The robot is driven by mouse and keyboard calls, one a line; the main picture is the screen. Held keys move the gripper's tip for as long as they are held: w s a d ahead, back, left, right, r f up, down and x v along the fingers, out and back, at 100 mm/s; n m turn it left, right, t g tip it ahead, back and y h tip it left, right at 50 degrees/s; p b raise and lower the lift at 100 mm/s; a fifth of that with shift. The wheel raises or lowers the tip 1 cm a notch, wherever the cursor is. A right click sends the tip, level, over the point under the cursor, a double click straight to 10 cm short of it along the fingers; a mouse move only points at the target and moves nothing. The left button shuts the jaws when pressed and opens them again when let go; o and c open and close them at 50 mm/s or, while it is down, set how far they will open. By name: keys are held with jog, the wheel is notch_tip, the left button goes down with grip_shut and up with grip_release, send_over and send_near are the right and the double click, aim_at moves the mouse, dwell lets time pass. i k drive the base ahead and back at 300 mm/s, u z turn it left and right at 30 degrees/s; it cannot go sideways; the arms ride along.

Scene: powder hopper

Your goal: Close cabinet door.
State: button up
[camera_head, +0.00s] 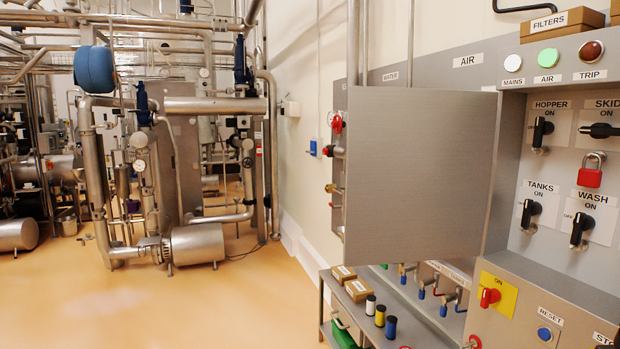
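The cabinet door (420,175) is a plain grey metal panel in the middle right of the view. It stands open, swung out from the grey cabinet (513,130), with its right edge by the cabinet's front. Its left edge is free, with no handle clearly visible on the face I see. My gripper is not in view, and nothing touches the door that I can see.
A control panel with black switches (541,130) and a red padlock (590,170) is at the right. Red-handled fittings (337,124) show beside the door's left edge. Open tan floor (200,300) lies left.

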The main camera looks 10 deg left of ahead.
aim_at(417, 165)
jog(key=u, duration=1.5)
jog(key=i, duration=3.9)
jog(key=z, duration=4.15)
